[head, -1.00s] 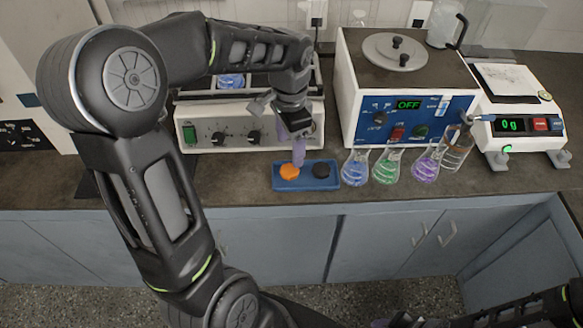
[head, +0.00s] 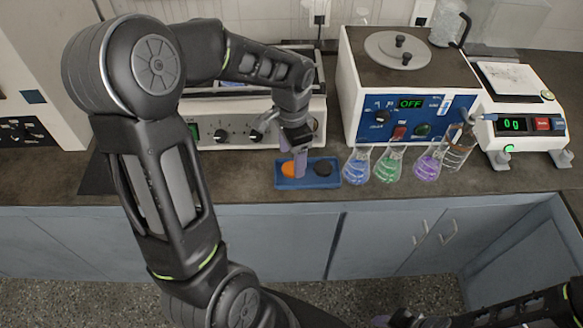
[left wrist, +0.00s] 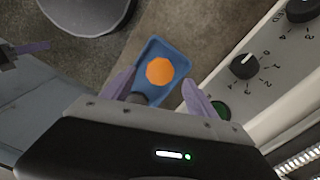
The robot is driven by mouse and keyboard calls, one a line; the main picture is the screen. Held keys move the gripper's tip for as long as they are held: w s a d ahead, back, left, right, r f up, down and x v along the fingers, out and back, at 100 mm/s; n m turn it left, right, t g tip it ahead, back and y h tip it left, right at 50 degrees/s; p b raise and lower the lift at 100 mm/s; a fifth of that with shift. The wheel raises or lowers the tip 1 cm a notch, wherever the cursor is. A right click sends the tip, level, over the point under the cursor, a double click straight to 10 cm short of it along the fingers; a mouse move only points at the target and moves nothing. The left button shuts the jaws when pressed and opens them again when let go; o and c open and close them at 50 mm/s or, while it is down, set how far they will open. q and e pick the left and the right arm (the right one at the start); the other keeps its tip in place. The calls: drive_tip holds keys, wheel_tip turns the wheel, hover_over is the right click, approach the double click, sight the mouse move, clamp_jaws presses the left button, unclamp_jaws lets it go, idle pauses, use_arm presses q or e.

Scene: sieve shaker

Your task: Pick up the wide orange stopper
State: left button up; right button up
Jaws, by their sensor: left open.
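The wide orange stopper (head: 288,169) lies in the left part of a small blue tray (head: 312,183) on the bench, partly covered by my gripper in the head view. A black stopper (head: 323,168) lies to its right. My left gripper (head: 299,172) is open and points down at the orange stopper. In the left wrist view the orange stopper (left wrist: 160,71) shows between the two spread purple fingers (left wrist: 158,80), with the blue tray (left wrist: 153,47) around it. I cannot tell whether the fingers touch it. My right gripper (head: 382,321) shows only partly at the bottom edge.
Flasks with blue (head: 357,168), green (head: 387,167) and purple (head: 428,167) liquid stand right of the tray. A device with knobs (head: 230,133) stands behind the tray. A blue-fronted machine (head: 408,90) reading OFF and a balance (head: 515,125) stand further right.

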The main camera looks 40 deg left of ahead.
sight(292, 167)
use_arm(q)
wheel_tip(292, 167, down, 3)
drive_tip(key=shift+f, duration=0.15)
drive_tip(key=shift+s, duration=0.1)
drive_tip(key=shift+c, duration=0.5)
drive_tip(key=c, duration=1.3)
wheel_tip(292, 167, up, 10)
drive_tip(key=shift+r, duration=0.1)
idle(0.6)
